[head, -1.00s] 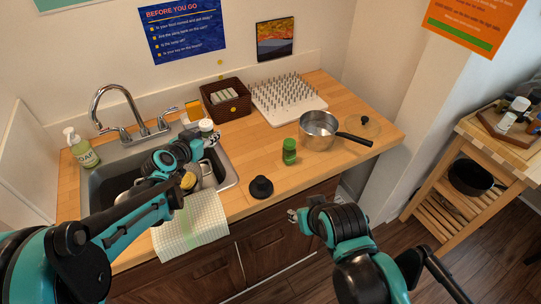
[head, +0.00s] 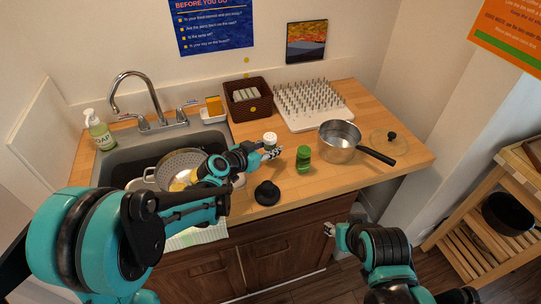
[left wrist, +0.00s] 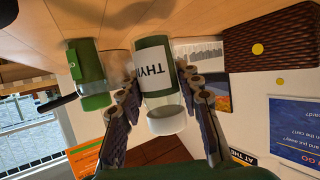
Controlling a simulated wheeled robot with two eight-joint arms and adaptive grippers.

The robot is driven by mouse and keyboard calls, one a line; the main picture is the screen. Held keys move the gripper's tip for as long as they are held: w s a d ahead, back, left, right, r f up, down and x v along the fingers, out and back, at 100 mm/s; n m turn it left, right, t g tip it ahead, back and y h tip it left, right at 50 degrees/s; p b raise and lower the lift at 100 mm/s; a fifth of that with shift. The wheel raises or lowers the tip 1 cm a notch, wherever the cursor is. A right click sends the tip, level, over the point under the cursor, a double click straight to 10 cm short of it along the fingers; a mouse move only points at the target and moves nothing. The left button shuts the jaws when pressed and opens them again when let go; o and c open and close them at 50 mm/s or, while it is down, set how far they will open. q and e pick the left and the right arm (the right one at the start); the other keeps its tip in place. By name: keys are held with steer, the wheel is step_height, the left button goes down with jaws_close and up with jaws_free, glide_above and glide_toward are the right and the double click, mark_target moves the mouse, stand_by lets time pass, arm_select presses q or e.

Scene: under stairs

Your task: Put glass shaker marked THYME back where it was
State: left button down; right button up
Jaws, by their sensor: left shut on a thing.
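The glass shaker marked THYME (left wrist: 152,70) has green contents, a white label and a white cap. It is between the fingers of my left gripper (left wrist: 164,112) in the left wrist view, which shows the scene upside down. In the head view its white cap (head: 270,139) shows above my left gripper (head: 270,152), whose fingers hide much of its body. My left gripper is shut on it at the counter, left of a second green shaker. I cannot tell if its base touches the wood. My right gripper (head: 329,229) is in front of the cabinet, its fingers too small to read.
The green-capped shaker (head: 303,159) stands close on the right; it also shows in the left wrist view (left wrist: 90,75). A saucepan (head: 338,142), black knob-like object (head: 267,193), white pegboard (head: 311,119) and dark basket (head: 246,98) surround the spot. The sink (head: 120,165) holds a colander (head: 178,165).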

arm_select(q)
step_height(320, 180, down, 3)
steer(key=shift+r+b, duration=0.2)
steer(key=shift+b, duration=0.15)
steer(key=shift+r, duration=0.1)
steer(key=shift+f, duration=0.2)
steer(key=c, duration=1)
jaws_free()
steer(key=shift+c, duration=0.2)
steer(key=shift+r, duration=0.1)
